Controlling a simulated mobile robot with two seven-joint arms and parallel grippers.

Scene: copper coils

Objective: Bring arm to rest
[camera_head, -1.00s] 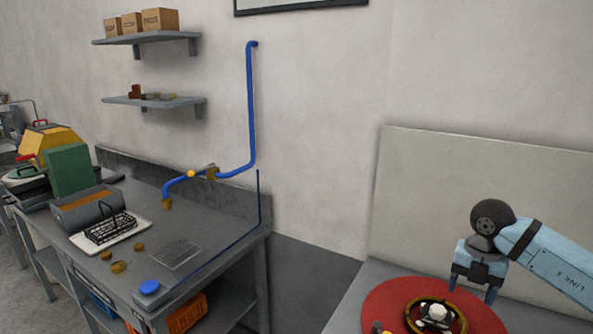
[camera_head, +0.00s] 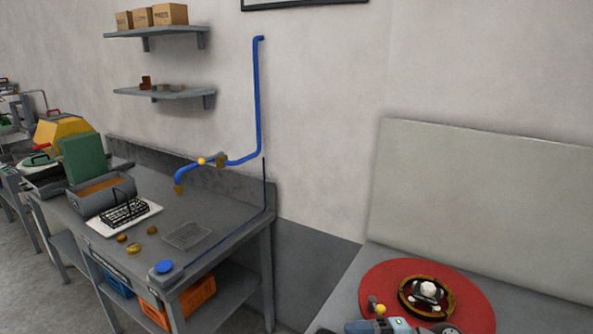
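Part of my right arm, light blue and dark grey, shows at the bottom edge below the red disc (camera_head: 374,285). It is cut off by the frame, and I cannot make out its fingertips or whether it holds anything. A brass-coloured ring (camera_head: 404,302) with a white-and-black piece (camera_head: 428,290) inside sits on the disc. My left gripper is not in view.
A grey bench (camera_head: 215,215) on the left carries a wire rack (camera_head: 125,210), small brass pieces (camera_head: 133,248) and a green block (camera_head: 85,158). A blue pipe with a tap (camera_head: 257,100) runs down the wall. Two shelves (camera_head: 160,93) hang above.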

